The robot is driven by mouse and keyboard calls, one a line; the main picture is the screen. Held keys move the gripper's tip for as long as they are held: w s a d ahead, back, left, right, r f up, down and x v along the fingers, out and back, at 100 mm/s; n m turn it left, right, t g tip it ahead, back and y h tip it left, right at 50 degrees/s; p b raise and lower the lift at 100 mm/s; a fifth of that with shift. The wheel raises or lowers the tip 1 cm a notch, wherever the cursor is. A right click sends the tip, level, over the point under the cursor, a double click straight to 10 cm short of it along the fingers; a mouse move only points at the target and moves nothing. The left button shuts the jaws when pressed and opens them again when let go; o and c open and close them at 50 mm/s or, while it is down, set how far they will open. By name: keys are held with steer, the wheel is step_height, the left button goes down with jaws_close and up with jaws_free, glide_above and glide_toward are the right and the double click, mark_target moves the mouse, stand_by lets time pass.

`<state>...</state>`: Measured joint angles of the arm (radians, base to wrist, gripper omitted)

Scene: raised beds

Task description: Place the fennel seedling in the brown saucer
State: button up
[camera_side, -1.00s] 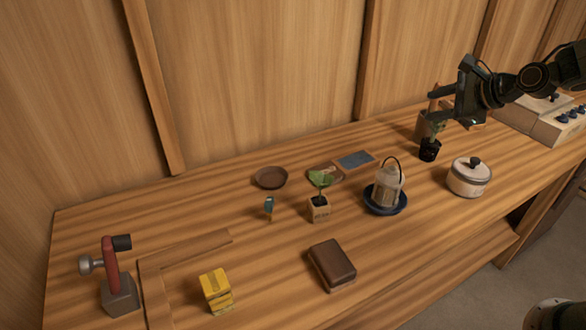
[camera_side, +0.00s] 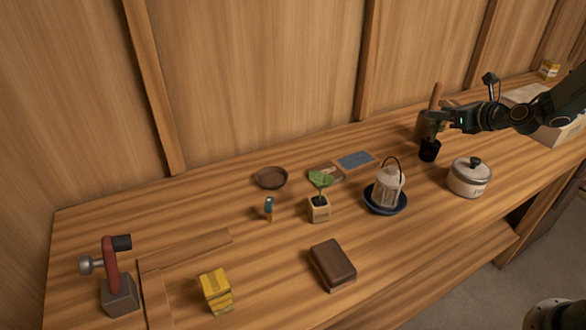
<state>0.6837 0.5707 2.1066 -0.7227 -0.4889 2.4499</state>
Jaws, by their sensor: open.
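The brown saucer (camera_side: 271,178) sits empty near the back of the bench, left of centre. A small black pot (camera_side: 429,152) stands toward the right; the green plant in it is mostly hidden behind my gripper, and I cannot confirm from here that it is fennel. A broad-leaved green seedling (camera_side: 320,180) stands upright in a pale square pot (camera_side: 318,210) in front and to the right of the saucer. My gripper (camera_side: 434,124) is open, just above the black pot at plant height. I cannot tell whether its fingers are around the plant.
A lantern (camera_side: 389,186) stands on a blue saucer (camera_side: 369,205) between the black pot and the pale pot. A lidded white pot (camera_side: 469,178) is at right. A brown block (camera_side: 332,264), a yellow block (camera_side: 216,291) and a red clamp-like tool (camera_side: 112,275) lie toward the front and left.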

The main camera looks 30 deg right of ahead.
mark_target(427, 139)
steer(key=shift+f, duration=1.4)
steer(key=shift+f, duration=0.15)
steer(key=shift+f, duration=1.4)
steer(key=shift+w+f, duration=0.1)
steer(key=shift+f, duration=0.25)
steer(key=shift+x, duration=1.35)
steer(key=shift+r, duration=0.1)
steer(key=c, duration=0.8)
